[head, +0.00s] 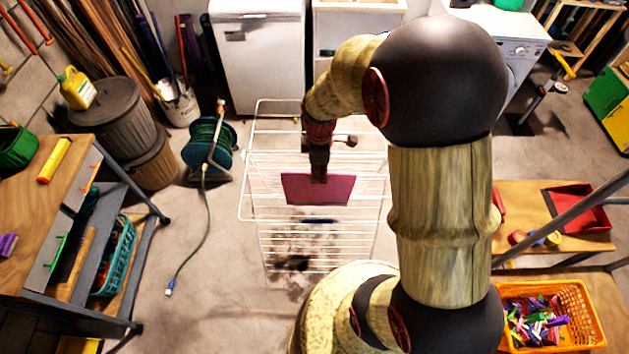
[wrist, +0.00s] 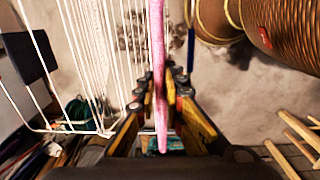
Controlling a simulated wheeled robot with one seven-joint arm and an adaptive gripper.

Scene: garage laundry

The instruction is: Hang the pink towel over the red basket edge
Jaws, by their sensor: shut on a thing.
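The pink towel (head: 318,190) hangs flat from my gripper (head: 319,175) in the head view, in front of the white wire drying rack (head: 262,165). In the wrist view the towel (wrist: 158,40) shows edge-on as a thin pink strip between the fingers of my gripper (wrist: 160,95), which is shut on it. The rack's white wires (wrist: 95,60) are left of the towel there; I cannot tell whether they touch. No clearly red basket shows; an orange basket (head: 590,318) with colourful small items stands at the lower right of the head view.
A red tray-like thing (head: 580,212) lies on the wooden bench (head: 520,200) at right. A green hose reel (head: 210,145) stands left of the rack. A workbench (head: 65,200) is at far left. White appliances (head: 258,50) stand behind. Floor between hose and rack is clear.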

